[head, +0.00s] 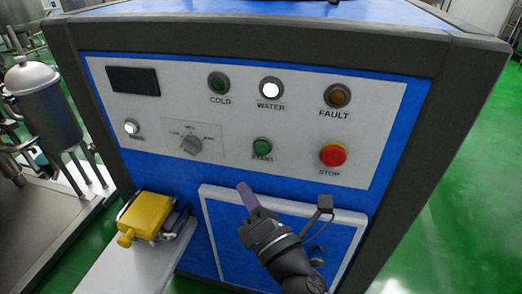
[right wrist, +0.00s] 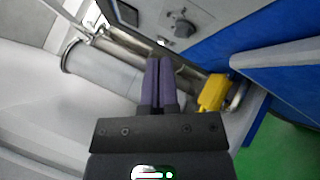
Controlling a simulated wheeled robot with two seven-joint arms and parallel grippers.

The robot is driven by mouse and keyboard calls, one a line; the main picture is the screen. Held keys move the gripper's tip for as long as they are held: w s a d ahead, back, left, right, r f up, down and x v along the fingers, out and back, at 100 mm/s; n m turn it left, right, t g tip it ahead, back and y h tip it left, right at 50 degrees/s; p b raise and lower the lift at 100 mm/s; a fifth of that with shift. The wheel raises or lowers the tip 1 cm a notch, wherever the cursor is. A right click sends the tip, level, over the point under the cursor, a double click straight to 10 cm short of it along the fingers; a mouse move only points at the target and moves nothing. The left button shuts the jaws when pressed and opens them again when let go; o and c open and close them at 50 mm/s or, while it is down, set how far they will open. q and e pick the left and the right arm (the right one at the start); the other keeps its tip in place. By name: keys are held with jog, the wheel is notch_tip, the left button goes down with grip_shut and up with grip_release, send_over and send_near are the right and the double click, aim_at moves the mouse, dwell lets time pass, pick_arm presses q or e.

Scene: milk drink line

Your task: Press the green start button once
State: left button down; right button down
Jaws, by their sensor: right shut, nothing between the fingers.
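The green start button (head: 262,147) sits on the white control panel (head: 300,110), above the label START, left of the red stop button (head: 333,155). My right gripper (head: 243,188) is below and slightly left of the start button in the head view, with its purple fingers pointing up toward the panel's lower edge. A gap shows between the fingertips and the button in the picture. In the right wrist view the two purple fingers (right wrist: 158,65) are together with nothing between them. The start button cannot be made out in the right wrist view. My left gripper is not seen.
The panel also holds a dark display (head: 133,81), a rotary knob (head: 191,146), a lit white WATER lamp (head: 271,88) and an orange FAULT lamp (head: 338,96). A yellow device (head: 147,213) stands at lower left. Green floor (head: 455,190) is clear at right.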

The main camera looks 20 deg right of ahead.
aim_at(256, 146)
jog(key=shift+w+d+b, duration=0.1)
jog(key=shift+w+d, duration=0.75)
jog(key=shift+w, duration=0.4)
jog(key=shift+w+d+b, duration=0.1)
jog(key=shift+w+d, duration=0.7)
jog(key=shift+w, duration=0.4)
jog(key=shift+w+d+b, duration=0.1)
jog(key=shift+w+d, duration=0.75)
jog(key=shift+w, duration=0.4)
jog(key=shift+w+d, duration=0.25)
jog(key=shift+w, duration=0.05)
jog(key=shift+w+d, duration=0.2)
jog(key=shift+w, duration=0.2)
jog(key=shift+s, duration=0.1)
jog(key=shift+s+a, duration=0.45)
jog(key=shift+s, duration=0.2)
